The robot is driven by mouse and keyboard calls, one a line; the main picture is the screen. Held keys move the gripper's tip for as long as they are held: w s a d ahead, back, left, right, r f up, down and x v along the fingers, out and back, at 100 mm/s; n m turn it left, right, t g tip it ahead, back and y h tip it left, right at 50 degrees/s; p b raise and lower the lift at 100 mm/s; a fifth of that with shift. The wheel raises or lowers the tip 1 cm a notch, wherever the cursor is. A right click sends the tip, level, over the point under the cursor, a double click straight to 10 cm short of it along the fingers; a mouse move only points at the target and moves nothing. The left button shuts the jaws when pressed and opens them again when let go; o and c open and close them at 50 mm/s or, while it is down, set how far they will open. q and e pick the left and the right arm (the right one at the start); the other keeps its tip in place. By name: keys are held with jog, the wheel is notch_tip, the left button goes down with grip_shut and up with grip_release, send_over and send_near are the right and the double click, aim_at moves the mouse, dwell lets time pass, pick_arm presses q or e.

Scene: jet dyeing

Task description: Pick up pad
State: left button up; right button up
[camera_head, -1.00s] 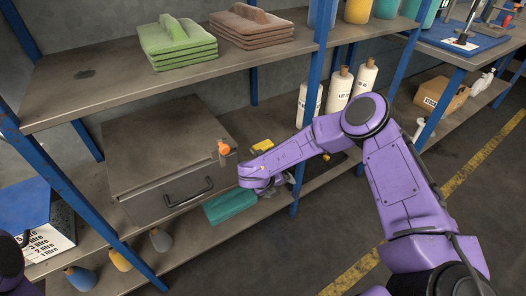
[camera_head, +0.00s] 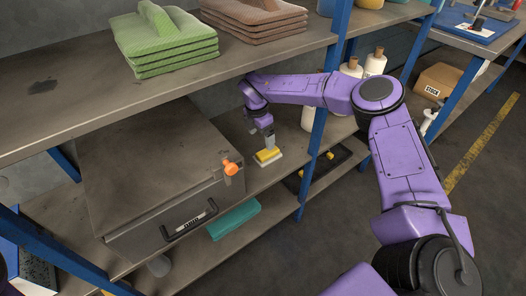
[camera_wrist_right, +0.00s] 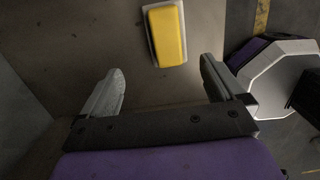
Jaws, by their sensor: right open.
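A small yellow pad (camera_head: 267,156) with a pale lower edge lies on the middle shelf, right of the grey metal box, in the head view. It also shows in the right wrist view (camera_wrist_right: 167,35), beyond the fingertips and roughly centred between them. My right gripper (camera_head: 267,139) points down just above the pad. Its two fingers stand apart with nothing between them in the wrist view (camera_wrist_right: 161,68). In the head view I cannot tell the exact gap between the fingertips and the pad. My left gripper is not in view.
The grey box (camera_head: 170,180) with an orange knob (camera_head: 231,168) stands left of the pad. A blue post (camera_head: 315,150) stands to the right. The upper shelf (camera_head: 60,95) bears green and brown stacks.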

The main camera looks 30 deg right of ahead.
jog(key=f, duration=0.2)
jog(key=d+f, duration=0.1)
jog(key=f, duration=0.2)
jog(key=s+d+f, duration=0.1)
jog(key=f, duration=0.2)
jog(key=shift+d, duration=0.1)
jog(key=shift+f, duration=0.35)
jog(key=shift+r, duration=0.1)
jog(key=c, duration=1.3)
jog(key=shift+o, duration=0.2)
notch_tip(320, 180, up, 10)
